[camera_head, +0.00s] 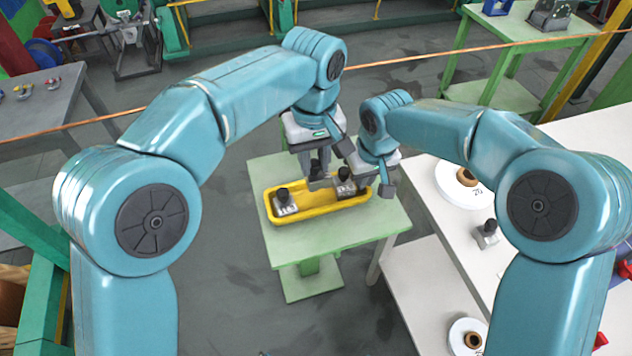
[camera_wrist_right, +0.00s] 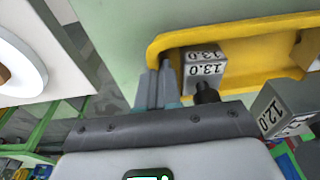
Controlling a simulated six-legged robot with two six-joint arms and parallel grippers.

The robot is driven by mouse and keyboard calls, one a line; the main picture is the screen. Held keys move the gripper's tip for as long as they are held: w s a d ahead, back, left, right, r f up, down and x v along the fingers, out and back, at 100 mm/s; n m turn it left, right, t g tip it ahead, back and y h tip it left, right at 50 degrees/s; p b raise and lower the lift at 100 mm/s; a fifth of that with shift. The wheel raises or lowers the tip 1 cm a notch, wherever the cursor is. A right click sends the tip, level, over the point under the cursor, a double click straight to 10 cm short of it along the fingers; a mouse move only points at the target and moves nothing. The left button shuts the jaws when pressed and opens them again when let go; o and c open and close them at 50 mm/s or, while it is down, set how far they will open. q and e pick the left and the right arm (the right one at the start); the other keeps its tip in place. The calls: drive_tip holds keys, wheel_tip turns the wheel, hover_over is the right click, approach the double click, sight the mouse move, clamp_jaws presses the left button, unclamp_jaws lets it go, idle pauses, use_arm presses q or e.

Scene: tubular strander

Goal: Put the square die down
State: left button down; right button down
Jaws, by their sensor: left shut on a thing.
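My left gripper (camera_head: 316,170) points down over the yellow tray (camera_head: 303,215) and is shut on a small grey die (camera_head: 321,184), which I take as the square die. The die is mostly hidden by the fingers; whether it touches the tray is unclear. A grey die with a black knob (camera_head: 286,205) sits in the tray's left end. Another, marked 13.0 (camera_wrist_right: 206,68), sits in its right end. A tilted die marked 12.0 (camera_wrist_right: 283,108) shows in the right wrist view, probably the held one. My right gripper (camera_wrist_right: 158,82) is shut and empty beside the 13.0 die.
The tray stands on a small green table (camera_head: 290,252). At the right, a white table (camera_head: 450,230) carries a white spool (camera_head: 463,186), another spool (camera_head: 467,338) and a loose die (camera_head: 487,235). A copper-coloured strand (camera_head: 430,62) crosses behind my arms.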

sight(315, 181)
use_arm(q)
drive_tip(key=shift+f, duration=2.9)
drive_tip(key=shift+f, duration=0.1)
drive_tip(key=c, duration=0.9)
unclamp_jaws()
drive_tip(key=shift+f, duration=0.1)
wheel_tip(315, 181, up, 12)
drive_tip(key=shift+r, duration=0.2)
use_arm(e)
drive_tip(key=c, duration=1.3)
unclamp_jaws()
